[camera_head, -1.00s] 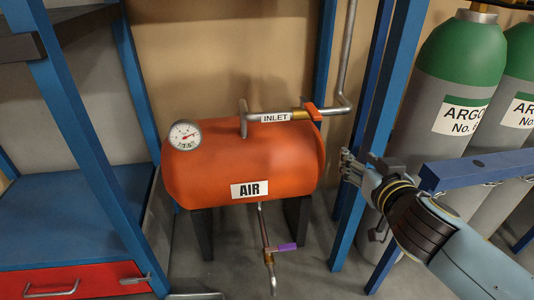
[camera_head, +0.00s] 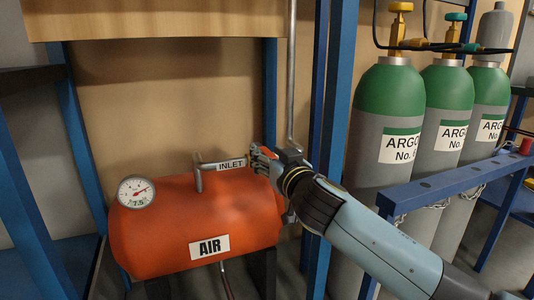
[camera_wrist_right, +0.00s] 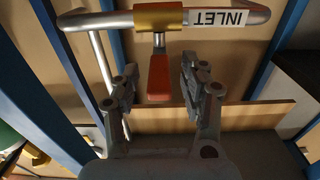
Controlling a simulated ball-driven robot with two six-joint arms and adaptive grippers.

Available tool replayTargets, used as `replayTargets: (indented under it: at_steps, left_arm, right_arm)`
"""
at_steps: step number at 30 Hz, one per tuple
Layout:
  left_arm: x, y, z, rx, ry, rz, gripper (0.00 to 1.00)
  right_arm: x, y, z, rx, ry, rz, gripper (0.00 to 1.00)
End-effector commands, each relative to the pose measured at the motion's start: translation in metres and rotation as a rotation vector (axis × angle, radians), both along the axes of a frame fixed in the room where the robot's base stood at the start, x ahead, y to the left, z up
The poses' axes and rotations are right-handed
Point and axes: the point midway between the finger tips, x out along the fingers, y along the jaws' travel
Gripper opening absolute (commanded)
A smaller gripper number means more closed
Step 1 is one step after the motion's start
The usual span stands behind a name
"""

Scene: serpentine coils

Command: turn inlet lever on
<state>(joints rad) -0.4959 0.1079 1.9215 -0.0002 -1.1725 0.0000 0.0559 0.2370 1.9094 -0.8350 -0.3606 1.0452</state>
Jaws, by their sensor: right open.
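The inlet lever (camera_wrist_right: 159,77) has an orange-red handle on a brass valve body (camera_wrist_right: 158,17). It shows in the right wrist view, between the two fingers and apart from both. In the head view my right gripper (camera_head: 262,160) covers most of the valve, at the right end of the inlet pipe (camera_head: 208,166) above the orange air tank (camera_head: 190,222). My right gripper (camera_wrist_right: 157,88) is open around the lever handle. The pipe's INLET label (camera_wrist_right: 235,17) appears upside down in the wrist view. My left gripper is not in view.
Blue frame posts (camera_head: 334,130) stand just behind and right of my right gripper. Green-topped argon cylinders (camera_head: 388,100) and a blue rail (camera_head: 450,182) are at the right. A pressure gauge (camera_head: 136,192) is on the tank's left end.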

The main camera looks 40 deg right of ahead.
Motion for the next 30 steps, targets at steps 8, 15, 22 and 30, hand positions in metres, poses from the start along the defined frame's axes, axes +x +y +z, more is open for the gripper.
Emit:
replayTargets:
  at_steps: [8, 15, 22, 30]
  left_arm:
    - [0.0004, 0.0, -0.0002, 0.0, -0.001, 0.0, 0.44]
    - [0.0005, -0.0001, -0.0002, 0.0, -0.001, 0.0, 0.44]
    - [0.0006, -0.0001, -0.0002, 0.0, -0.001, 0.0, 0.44]
    - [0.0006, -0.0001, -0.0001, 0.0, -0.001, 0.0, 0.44]
  right_arm:
    - [0.009, -0.0024, -0.0003, -0.001, 0.001, 0.0, 0.44]
    - [0.0088, -0.0022, -0.0002, -0.001, 0.0, 0.0, 0.29]
    - [0.0086, -0.0022, -0.0002, -0.001, 0.0, 0.0, 0.0]
    - [0.0086, -0.0022, -0.0003, -0.001, 0.001, 0.0, 0.0]
